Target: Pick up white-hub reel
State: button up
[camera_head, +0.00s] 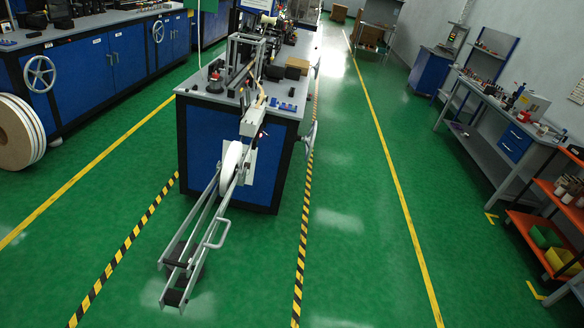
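A white disc, seemingly a reel (232,162), sits nearly edge-on in a grey metal frame (196,236) at the near end of the middle blue machine. Its hub cannot be made out. A much larger tan reel (18,142) with white bands along its rim stands at the left edge, partly cut off by the picture. A small pale patch shows near its centre. I cannot tell which of these is the white-hub reel. My gripper is not in view.
The blue machine (226,160) stands mid-floor between black-yellow floor stripes. Blue cabinets (120,62) line the left. A grey workbench (497,118) and an orange shelf rack (530,241) with bins stand at right. Green floor (355,210) is clear right of the machine.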

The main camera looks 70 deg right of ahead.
aim_at(234, 155)
jog(key=z, duration=0.4)
jog(key=k, duration=0.55)
jog(key=z, duration=1.1)
jog(key=i, duration=2.3)
jog(key=u, duration=0.9)
jog(key=i, duration=0.25)
jog(key=u, duration=0.15)
